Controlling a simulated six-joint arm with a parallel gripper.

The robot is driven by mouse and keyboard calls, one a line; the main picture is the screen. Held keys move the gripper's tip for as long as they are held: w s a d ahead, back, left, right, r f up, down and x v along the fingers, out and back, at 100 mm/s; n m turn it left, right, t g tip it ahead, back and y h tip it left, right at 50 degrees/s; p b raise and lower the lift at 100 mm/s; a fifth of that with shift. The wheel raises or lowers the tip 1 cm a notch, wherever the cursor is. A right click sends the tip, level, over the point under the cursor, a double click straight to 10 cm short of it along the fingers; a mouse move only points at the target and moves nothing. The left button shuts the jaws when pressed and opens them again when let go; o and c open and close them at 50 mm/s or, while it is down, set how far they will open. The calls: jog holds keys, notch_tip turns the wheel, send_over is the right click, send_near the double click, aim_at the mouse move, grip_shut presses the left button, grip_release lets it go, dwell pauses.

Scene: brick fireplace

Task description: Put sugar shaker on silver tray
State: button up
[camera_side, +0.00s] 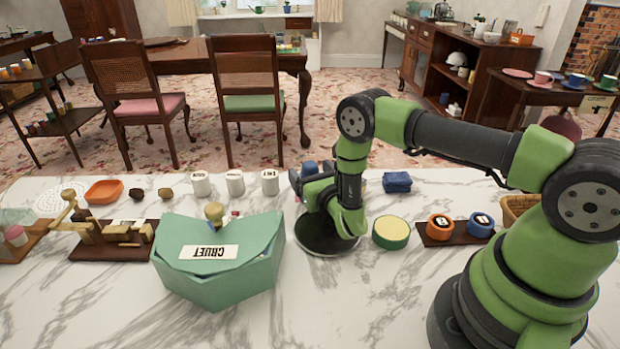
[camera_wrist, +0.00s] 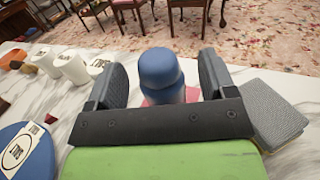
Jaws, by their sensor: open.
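My gripper (camera_wrist: 165,68) is open, with one finger on each side of a rounded blue shaker-like object (camera_wrist: 161,75). I cannot tell whether the fingers touch it. A pinkish patch shows at its foot. I see no label on it, so I cannot confirm it is the sugar shaker. In the side view my gripper (camera_side: 303,184) is low over the marble counter and mostly hides bluish objects (camera_side: 309,168) behind it. A dark round disc (camera_side: 322,243) lies under the gripper. No clearly silver tray shows, and I cannot tell whether this disc is it.
A green box labelled CRUET (camera_side: 222,285) stands left of my gripper. White canisters (camera_side: 235,183) stand behind it. A folded blue cloth (camera_side: 397,182) and a green-rimmed round item (camera_side: 391,232) are to the right. The front middle counter is clear.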

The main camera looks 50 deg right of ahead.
jog(key=shift+w+d, duration=0.2)
jog(key=shift+w, duration=0.25)
jog(key=c, duration=1.1)
jog(key=shift+c, duration=0.2)
jog(key=shift+r, duration=0.1)
